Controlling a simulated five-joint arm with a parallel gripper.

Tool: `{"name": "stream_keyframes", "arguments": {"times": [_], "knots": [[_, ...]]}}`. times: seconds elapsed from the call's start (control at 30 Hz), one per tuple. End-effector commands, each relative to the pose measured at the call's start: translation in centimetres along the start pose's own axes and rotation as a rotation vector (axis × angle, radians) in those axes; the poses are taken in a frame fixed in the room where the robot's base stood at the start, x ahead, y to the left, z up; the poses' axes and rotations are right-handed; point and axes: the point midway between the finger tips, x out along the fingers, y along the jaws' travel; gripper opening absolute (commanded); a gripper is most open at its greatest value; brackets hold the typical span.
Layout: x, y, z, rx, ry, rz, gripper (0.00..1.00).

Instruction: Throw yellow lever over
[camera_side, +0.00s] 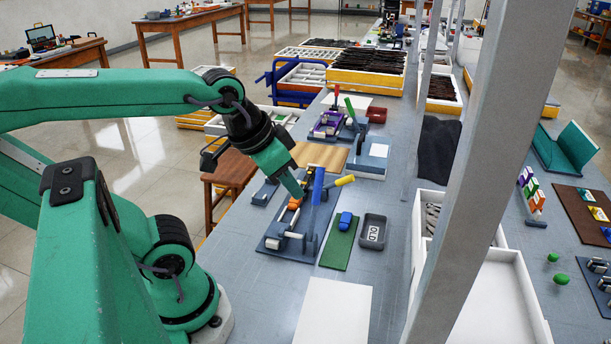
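The yellow lever (344,181) has a yellow handle that leans to the right and slightly up from a blue fixture (272,243). A blue-handled lever (318,186) stands nearly upright just left of it. My gripper (299,194) points down and right, close to the left of the blue handle, with the yellow handle farther right. The gripper does not appear to touch the yellow handle. I cannot tell whether its fingers are open or shut. An orange part (294,204) shows just below the fingertips. The yellow lever's lower end is partly hidden behind the blue lever.
A green mat (337,256) with a blue block (345,221) and a grey tray marked OLD (372,231) lie right of the fixture. A purple fixture with a red-handled lever (336,97) and a green-handled lever (350,108) stand behind. A white sheet (333,312) lies in front.

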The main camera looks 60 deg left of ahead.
Motion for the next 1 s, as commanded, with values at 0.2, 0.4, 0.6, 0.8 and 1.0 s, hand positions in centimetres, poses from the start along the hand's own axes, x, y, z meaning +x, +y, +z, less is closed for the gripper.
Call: {"name": "stream_keyframes", "arguments": {"times": [0.2,0.4,0.6,0.8,1.0], "knots": [[0.2,-0.4,-1.3,0.029,-0.018,-0.007,0.41],[0.9,-1.3,-4.0,0.097,-0.055,-0.018,0.41],[2.4,-2.8,-7.3,0.185,-0.102,-0.025,0.41],[4.5,-4.5,-10.4,0.272,-0.15,-0.025,0.41],[7.2,-6.7,-13.2,0.357,-0.197,-0.017,0.41]]}}
